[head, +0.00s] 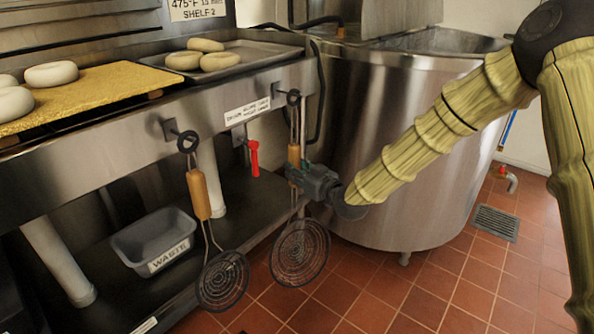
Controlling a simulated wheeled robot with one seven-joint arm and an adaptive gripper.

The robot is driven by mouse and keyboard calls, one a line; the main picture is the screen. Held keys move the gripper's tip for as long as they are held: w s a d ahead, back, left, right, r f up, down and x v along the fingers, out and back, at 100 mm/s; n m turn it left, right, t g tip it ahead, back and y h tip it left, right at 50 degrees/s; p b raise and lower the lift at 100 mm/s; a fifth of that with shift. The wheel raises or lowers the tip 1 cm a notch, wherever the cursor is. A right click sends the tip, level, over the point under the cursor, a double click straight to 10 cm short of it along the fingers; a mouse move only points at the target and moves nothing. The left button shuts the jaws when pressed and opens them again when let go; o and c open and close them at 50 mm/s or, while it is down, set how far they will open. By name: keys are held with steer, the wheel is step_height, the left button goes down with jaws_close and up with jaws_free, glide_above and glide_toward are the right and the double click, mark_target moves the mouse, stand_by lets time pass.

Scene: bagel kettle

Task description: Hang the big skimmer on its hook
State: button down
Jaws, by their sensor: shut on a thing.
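Another skimmer (201,194), with a wooden grip and a similar wire head, hangs from the left hook (170,129).
A large steel kettle (411,150) stands right behind my gripper. A red-handled valve (254,158) is under the table's edge, between the skimmers. A grey waste bin (150,240) sits on the lower shelf. Bagels (220,61) lie on the table's trays.

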steer(key=c, duration=1.1)
jaws_free()
steer(key=shift+s+d, duration=0.1)
